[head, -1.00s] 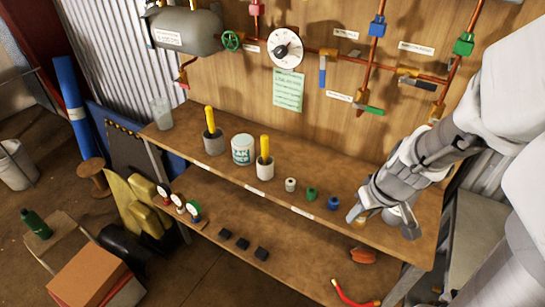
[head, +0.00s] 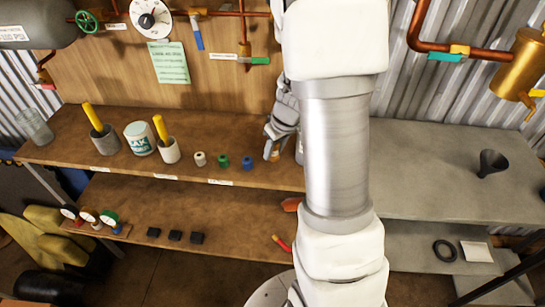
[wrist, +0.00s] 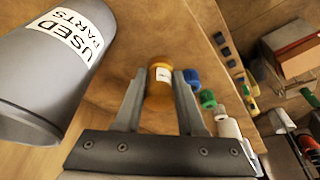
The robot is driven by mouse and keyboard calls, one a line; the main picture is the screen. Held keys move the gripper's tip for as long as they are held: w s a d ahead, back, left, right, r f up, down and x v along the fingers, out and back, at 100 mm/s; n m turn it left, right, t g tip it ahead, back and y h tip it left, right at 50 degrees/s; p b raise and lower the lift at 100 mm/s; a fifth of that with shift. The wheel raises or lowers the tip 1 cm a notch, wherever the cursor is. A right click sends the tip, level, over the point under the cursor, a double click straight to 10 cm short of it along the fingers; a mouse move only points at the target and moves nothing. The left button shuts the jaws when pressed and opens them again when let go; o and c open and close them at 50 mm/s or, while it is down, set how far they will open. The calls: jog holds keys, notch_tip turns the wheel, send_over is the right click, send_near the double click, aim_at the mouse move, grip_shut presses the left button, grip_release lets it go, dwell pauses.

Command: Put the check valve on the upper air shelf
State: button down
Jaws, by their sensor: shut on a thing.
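The check valve appears to be the short brass-orange cylinder with a pale mark (wrist: 160,78); its lower part shows in the head view (head: 268,154). My gripper (wrist: 158,88) is shut on it, one finger on each side. In the head view my gripper (head: 273,146) is at the right end of the upper wooden shelf (head: 240,168), right of the blue piece. Whether the valve touches the shelf is unclear. My arm hides that shelf's right end. Which shelf is the upper air shelf cannot be told; the labels are unreadable.
White (head: 200,159), green (head: 222,161) and blue (head: 248,163) pieces stand in a row beside the valve. A grey USED PARTS can (wrist: 40,75) is close to my gripper. The grey upper shelf (head: 430,170) at right is mostly clear, with a dark funnel (head: 491,163).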

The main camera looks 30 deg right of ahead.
aim_at(276, 155)
jog(key=shift+f+b, duration=0.45)
jog(key=shift+f, duration=1.45)
jog(key=shift+f, duration=0.2)
jog(key=c, duration=0.5)
grip_release()
